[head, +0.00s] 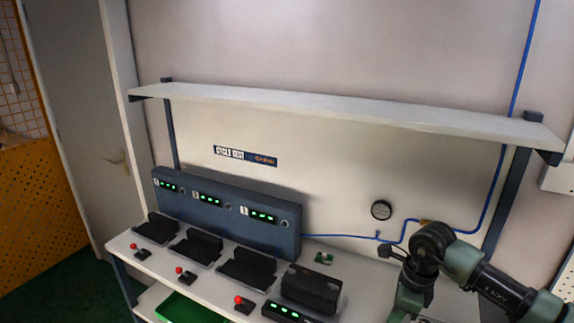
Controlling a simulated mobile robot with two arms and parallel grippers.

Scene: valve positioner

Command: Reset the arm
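My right arm comes in from the lower right, in green and black links. It bends at a dark joint in front of the bench's right end, and its lower link runs down out of the picture. My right gripper does not show. My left arm and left gripper are not in view. A black valve positioner unit (311,288) sits on the white bench (357,285), left of my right arm and apart from it.
A blue-grey panel (225,215) with green displays stands at the bench's back. Several black cradles and red-knobbed levers (240,301) line its front. A white shelf (330,115) overhangs the bench. A gauge (381,210) and blue air tubing (488,205) are near my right arm.

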